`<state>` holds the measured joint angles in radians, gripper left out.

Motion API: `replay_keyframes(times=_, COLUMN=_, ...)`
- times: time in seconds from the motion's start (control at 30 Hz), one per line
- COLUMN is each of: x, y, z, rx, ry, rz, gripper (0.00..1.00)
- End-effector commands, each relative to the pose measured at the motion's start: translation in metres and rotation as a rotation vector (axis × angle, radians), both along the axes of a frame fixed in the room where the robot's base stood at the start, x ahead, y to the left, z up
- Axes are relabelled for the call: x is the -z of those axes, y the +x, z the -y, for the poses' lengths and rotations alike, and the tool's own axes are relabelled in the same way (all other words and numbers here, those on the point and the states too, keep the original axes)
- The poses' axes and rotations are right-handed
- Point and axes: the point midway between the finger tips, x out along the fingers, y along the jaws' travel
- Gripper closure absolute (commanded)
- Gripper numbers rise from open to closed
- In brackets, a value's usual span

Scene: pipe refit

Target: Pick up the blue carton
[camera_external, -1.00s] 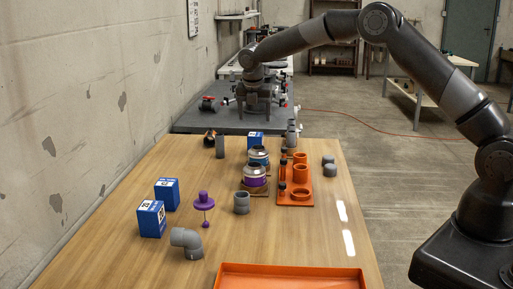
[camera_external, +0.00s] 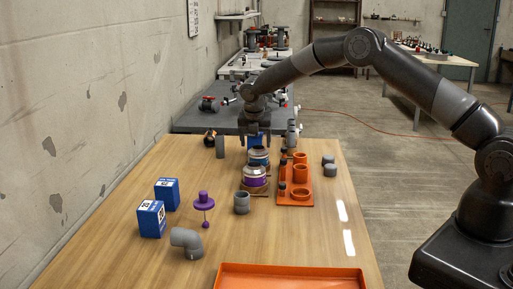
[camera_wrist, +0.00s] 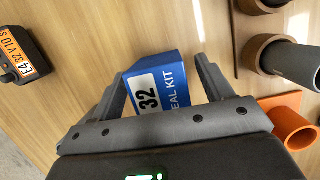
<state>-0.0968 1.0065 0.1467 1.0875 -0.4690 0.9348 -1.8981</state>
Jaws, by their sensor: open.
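A blue carton (camera_external: 253,144) stands at the far end of the wooden table, partly hidden by my gripper (camera_external: 254,141). In the wrist view the blue carton (camera_wrist: 178,98) shows a white "32" label and "SEAL KIT" lettering. It lies between the two fingers of my gripper (camera_wrist: 163,68), which is open, with gaps visible at the sides. I cannot tell whether either finger touches it. Two other blue cartons stand at the table's left, one (camera_external: 167,193) behind the other (camera_external: 151,219).
In the wrist view an orange-labelled black device (camera_wrist: 24,55) lies left.

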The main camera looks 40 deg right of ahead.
Motion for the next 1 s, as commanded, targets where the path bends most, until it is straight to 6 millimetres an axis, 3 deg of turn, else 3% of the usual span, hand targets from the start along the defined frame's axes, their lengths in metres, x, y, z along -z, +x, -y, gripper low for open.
replay_keyframes(times=0.27, x=0.0045, y=0.0013, z=0.0012, rx=0.0, ry=0.0, rz=0.001, gripper=0.28)
replay_keyframes(times=0.83, x=0.0043, y=0.0012, z=0.001, rx=0.0, ry=0.0, rz=0.001, gripper=0.75)
replay_keyframes(times=1.0, x=0.0041, y=0.0013, z=0.001, rx=0.0, ry=0.0, rz=0.001, gripper=0.76)
